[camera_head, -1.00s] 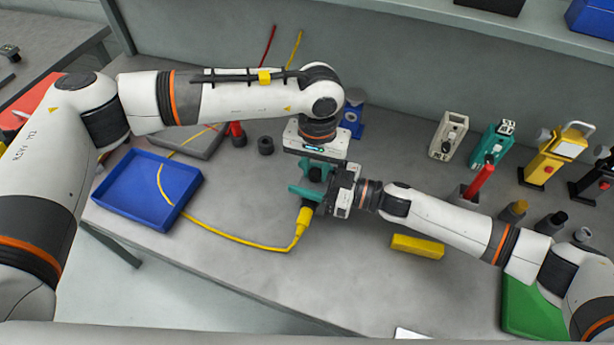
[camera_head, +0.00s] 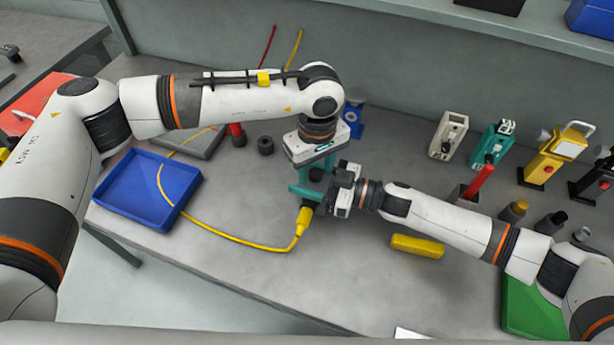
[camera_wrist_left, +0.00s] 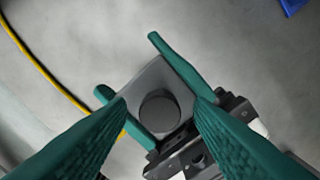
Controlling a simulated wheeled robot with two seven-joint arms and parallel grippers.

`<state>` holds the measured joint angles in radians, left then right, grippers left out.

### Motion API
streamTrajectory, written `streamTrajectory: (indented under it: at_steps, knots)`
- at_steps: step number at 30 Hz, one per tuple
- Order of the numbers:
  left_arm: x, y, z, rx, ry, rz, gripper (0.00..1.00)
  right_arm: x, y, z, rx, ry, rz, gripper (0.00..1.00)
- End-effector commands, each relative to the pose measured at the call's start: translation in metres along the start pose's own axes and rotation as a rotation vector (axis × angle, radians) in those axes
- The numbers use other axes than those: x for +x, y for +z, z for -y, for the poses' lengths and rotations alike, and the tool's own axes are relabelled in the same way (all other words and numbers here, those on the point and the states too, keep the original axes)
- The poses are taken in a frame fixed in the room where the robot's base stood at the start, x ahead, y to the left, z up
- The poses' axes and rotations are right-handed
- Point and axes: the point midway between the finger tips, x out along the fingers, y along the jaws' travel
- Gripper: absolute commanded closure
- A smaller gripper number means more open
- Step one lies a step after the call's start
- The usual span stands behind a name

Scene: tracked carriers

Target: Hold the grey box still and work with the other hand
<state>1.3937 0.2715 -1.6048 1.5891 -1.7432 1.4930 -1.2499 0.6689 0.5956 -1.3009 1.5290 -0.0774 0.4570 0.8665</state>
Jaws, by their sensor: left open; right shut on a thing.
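The grey box (camera_wrist_left: 152,82), with a round dark top feature, shows in the left wrist view. My right gripper (camera_head: 312,192) is shut on it, its teal fingers along two opposite sides. In the head view the box is mostly hidden by the grippers. My left gripper (camera_head: 318,172) is open above the box; in the left wrist view its fingers (camera_wrist_left: 161,108) appear on either side of the box, and I cannot tell whether they touch it. A yellow plug (camera_head: 303,220) with a yellow cable sits just below the right gripper's fingers.
The yellow cable (camera_head: 235,240) runs left into a blue tray (camera_head: 140,215). A yellow block (camera_head: 417,246) lies below my right arm. Several coloured devices, including a yellow one (camera_head: 548,160), stand at the back right.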

Motion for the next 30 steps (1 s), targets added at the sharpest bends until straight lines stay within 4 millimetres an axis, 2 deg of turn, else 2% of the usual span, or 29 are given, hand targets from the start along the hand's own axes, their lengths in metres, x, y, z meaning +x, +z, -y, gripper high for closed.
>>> streamTrajectory:
  at_steps: [5, 18, 26, 30]
  knots:
    - [0.0003, 0.0001, -0.0001, -0.097, 0.000, 0.000, 0.53, -0.0002, -0.0011, -0.0006, 0.002, 0.000, -0.002, 0.81]
    - [0.0004, 0.0000, -0.0002, -0.772, 0.001, 0.000, 0.53, -0.0002, -0.0010, -0.0006, 0.002, 0.000, -0.002, 0.81]
    - [0.0004, 0.0001, -0.0001, -0.947, 0.000, 0.000, 0.53, -0.0001, -0.0010, -0.0006, 0.002, 0.001, -0.001, 0.81]
    - [0.0006, -0.0002, 0.0000, -1.152, 0.000, -0.001, 0.53, -0.0001, -0.0010, -0.0006, 0.002, 0.001, -0.001, 0.81]
